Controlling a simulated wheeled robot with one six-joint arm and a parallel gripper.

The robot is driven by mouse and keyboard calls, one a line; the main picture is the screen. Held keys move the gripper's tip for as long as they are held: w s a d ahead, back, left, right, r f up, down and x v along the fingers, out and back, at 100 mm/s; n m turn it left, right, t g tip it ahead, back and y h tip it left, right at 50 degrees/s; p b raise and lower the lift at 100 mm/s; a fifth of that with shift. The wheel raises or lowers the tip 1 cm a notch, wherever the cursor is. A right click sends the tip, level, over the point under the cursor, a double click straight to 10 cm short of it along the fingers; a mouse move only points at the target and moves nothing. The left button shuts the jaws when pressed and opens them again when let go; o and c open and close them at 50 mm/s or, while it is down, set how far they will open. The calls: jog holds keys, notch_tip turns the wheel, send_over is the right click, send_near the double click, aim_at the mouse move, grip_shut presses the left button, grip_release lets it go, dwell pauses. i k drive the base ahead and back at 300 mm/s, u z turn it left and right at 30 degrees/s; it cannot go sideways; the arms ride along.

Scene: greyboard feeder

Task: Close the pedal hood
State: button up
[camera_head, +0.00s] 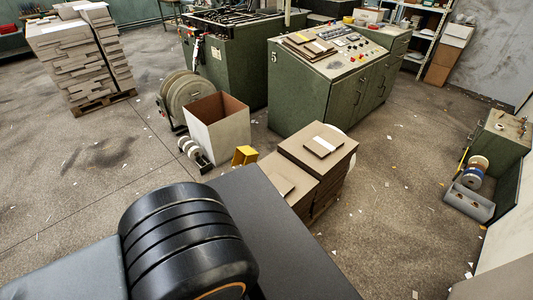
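A small yellow box-like piece (244,155), which looks like the pedal hood, is on the floor between the open carton and the stacked boards. Its dark front side faces left, but it is too small to tell how far the hood is open. Its lower right part is close to the board stack. My gripper is not in view; only a thick black ribbed part and a flat dark part of my own body fill the bottom of the picture.
Stacked greyboards (318,165) stand just beyond my body. An open carton (218,130), a large reel (192,98) and small white rolls (191,148) stand left of the yellow piece. A green control cabinet (300,100) stands behind.

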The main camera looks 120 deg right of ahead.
aim_at(247, 160)
jog(key=z, duration=2.95)
jog(key=i, duration=3.4)
jog(key=z, duration=2.7)
jog(key=i, duration=0.2)
jog(key=u, duration=0.35)
